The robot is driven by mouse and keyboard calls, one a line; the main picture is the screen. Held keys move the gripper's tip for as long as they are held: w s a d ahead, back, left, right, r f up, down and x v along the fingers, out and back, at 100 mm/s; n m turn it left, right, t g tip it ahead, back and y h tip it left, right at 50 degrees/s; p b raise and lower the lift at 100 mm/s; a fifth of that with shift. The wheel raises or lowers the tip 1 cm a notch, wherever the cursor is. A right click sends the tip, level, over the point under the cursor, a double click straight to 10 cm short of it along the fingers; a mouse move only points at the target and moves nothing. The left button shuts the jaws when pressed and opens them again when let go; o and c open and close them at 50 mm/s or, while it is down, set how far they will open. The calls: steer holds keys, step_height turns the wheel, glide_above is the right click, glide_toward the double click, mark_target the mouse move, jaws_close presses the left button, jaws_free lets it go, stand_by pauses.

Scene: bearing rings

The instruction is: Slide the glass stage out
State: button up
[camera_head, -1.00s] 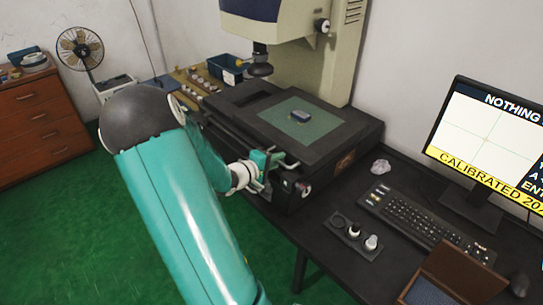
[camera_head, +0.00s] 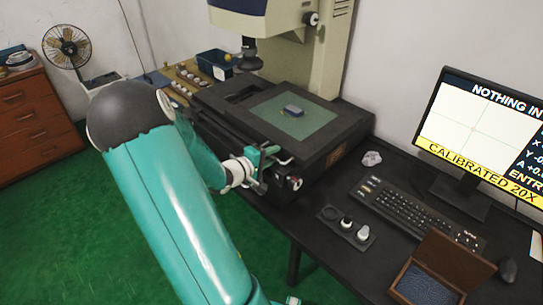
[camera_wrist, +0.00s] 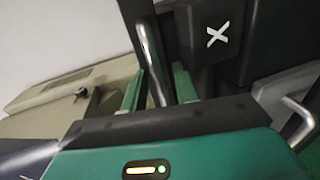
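The glass stage (camera_head: 322,126) is a greenish pane in a dark frame on the measuring machine, with a small grey-blue block (camera_head: 292,110) on it. In the wrist view, a bent metal handle (camera_wrist: 150,60) stands beside a dark panel with a white X (camera_wrist: 217,37). My gripper (camera_wrist: 157,88) has its two green fingers on either side of this handle, with a gap showing between them; contact is not clear.
A second metal handle (camera_wrist: 298,118) is at the right in the wrist view. A keyboard (camera_head: 415,215), a monitor (camera_head: 475,130) and an open brown case (camera_head: 440,270) are to the right. Green floor is clear in front.

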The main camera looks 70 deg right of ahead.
steer(key=v, duration=1.3)
steer(key=shift+w+a, duration=0.25)
steer(key=shift+a, duration=0.1)
